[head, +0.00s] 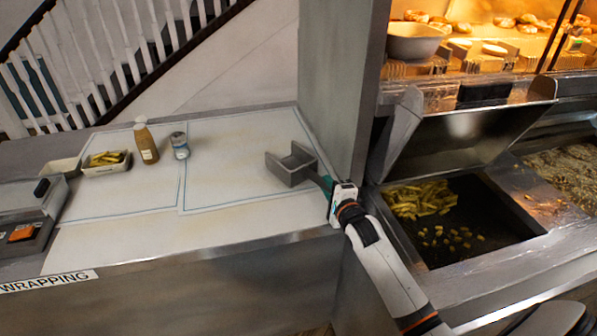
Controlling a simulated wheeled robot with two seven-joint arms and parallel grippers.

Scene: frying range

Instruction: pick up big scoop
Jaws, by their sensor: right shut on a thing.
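The big scoop (291,165) is a grey metal box-shaped scoop with a dark green handle. It is at the right end of the counter, over the white wrapping paper, with its open side up. My right gripper (331,192) is shut on the scoop's handle, near the counter's right edge. The fingers are partly hidden by the gripper body. I cannot tell whether the scoop touches the paper or hangs just above it. My left gripper is not in view.
White paper sheets (130,235) cover the counter. A brown sauce bottle (146,142), a shaker (180,146) and a tray of fries (106,161) stand at the back left. A steel wall post (342,80) rises behind the scoop. A fryer bin with fries (420,198) is at the right.

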